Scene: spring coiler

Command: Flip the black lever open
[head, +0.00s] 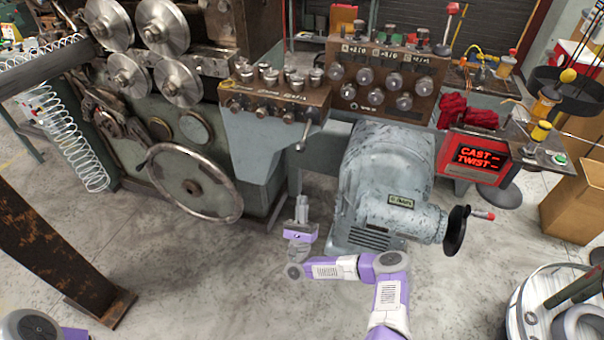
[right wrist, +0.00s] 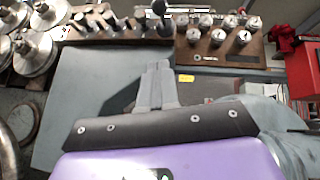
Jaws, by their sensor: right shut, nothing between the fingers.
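A dark lever (head: 305,134) hangs at the right end of the left knob box, angled down, with a lighter grey tip. In the right wrist view a black lever (right wrist: 160,22) with a rounded end shows beyond my fingertips; I cannot tell for sure that it is the same one. My right gripper (head: 301,205) points up below the left knob box, left of the grey motor housing. Its fingers (right wrist: 158,75) are shut together and empty, apart from the lever. My left gripper is out of view; only part of my left arm shows at the bottom left.
The left knob box (head: 262,98) and right knob box (head: 380,88) stand above. The grey motor housing (head: 385,170) with a black handwheel (head: 456,230) is close to my right arm. A large handwheel (head: 190,183) is at left. Open floor lies in front.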

